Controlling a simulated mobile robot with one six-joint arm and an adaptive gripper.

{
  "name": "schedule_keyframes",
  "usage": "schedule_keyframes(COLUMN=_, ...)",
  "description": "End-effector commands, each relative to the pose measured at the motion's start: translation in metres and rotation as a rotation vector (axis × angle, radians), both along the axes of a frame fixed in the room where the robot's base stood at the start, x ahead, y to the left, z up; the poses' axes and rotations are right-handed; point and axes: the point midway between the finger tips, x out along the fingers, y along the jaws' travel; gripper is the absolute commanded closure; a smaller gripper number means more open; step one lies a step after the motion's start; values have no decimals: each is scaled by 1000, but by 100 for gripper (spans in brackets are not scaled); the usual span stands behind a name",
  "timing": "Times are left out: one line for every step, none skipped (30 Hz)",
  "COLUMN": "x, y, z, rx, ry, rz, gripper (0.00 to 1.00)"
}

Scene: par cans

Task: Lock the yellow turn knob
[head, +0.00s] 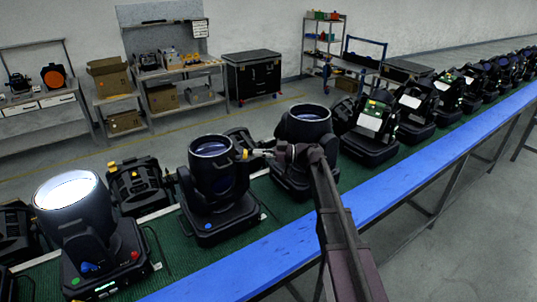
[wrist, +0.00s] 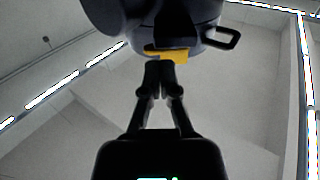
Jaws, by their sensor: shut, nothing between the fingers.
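The yellow turn knob (wrist: 176,56) shows in the wrist view on the underside of a dark lamp body (wrist: 150,25). My gripper (wrist: 159,67) is shut and empty, its fingertips right at the yellow part. I cannot tell whether they touch it. In the head view the knob (head: 245,154) is a small yellow spot on the right side of the middle lamp (head: 212,165). My gripper (head: 258,152) reaches it from the right, at the height of the lamp head. The lamp head points up. The knob's turn position is too small to read.
Another upright lamp (head: 306,125) stands close behind my gripper, and a lit one (head: 68,190) stands at left. They are on a green conveyor (head: 172,236) with a blue front edge (head: 395,198). More lamps line the belt at right. Shelves and a black case (head: 252,75) stand behind.

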Motion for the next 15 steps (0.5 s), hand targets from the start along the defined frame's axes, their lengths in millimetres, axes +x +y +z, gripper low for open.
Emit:
schedule_keyframes(x=0, y=5, z=0, rx=0, ry=0, rz=2, gripper=100)
schedule_keyframes(x=0, y=8, z=0, rx=0, ry=0, rz=2, gripper=100)
schedule_keyframes(x=0, y=10, z=0, rx=0, ry=0, rz=2, gripper=100)
schedule_keyframes(x=0, y=12, z=0, rx=0, ry=0, rz=1, gripper=100)
schedule_keyframes(x=0, y=13, z=0, rx=0, ry=0, rz=1, gripper=100)
schedule_keyframes(x=0, y=14, z=0, rx=0, ry=0, rz=1, gripper=100)
schedule_keyframes(x=0, y=14, z=0, rx=0, ry=0, rz=0, gripper=100)
schedule_keyframes(x=0, y=15, z=0, rx=0, ry=0, rz=0, gripper=100)
schedule_keyframes(x=0, y=15, z=0, rx=0, ry=0, rz=0, gripper=100)
schedule_keyframes(x=0, y=15, z=0, rx=0, ry=0, rz=0, gripper=100)
schedule_keyframes(x=0, y=15, z=0, rx=0, ry=0, rz=0, gripper=100)
schedule_keyframes(x=0, y=15, z=0, rx=0, ry=0, rz=0, gripper=100)
schedule_keyframes(x=0, y=15, z=0, rx=0, ry=0, rz=0, gripper=100)
schedule_keyframes(x=0, y=15, z=0, rx=0, ry=0, rz=0, gripper=100)
schedule_keyframes(x=0, y=15, z=0, rx=0, ry=0, rz=0, gripper=100)
